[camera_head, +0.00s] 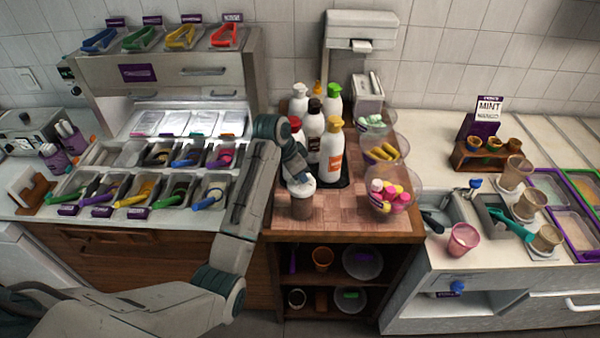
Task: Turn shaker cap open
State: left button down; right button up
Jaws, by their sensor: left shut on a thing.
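The shaker (302,203) stands upright on the wooden counter, near its front left part. It has a brownish body and a pale cap (303,185) on top. My left gripper (300,177) comes down from above and is shut on the shaker's cap. The gripper hides part of the cap, so I cannot tell how the cap is turned. My right gripper is not in view.
Several sauce bottles (331,150) stand on a dark tray close behind and right of the shaker. A clear bowl of pink and yellow items (390,195) is at the right. Topping bins (160,190) lie left. Bare wood (335,215) lies in front.

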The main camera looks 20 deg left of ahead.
pick_arm(q)
jog(key=n+y, duration=0.1)
jog(key=n, duration=0.1)
jog(key=n+t, duration=0.1)
jog(key=n, duration=0.2)
jog(key=shift+d+n+y, duration=0.15)
jog(key=shift+n+y, duration=0.15)
jog(key=shift+y, duration=0.1)
jog(key=n+y, duration=0.1)
jog(key=n, duration=0.2)
jog(key=shift+d+n+y, duration=0.1)
jog(key=shift+n+y, duration=0.6)
jog(key=shift+n, duration=0.9)
jog(key=c, duration=1.5)
grip_release()
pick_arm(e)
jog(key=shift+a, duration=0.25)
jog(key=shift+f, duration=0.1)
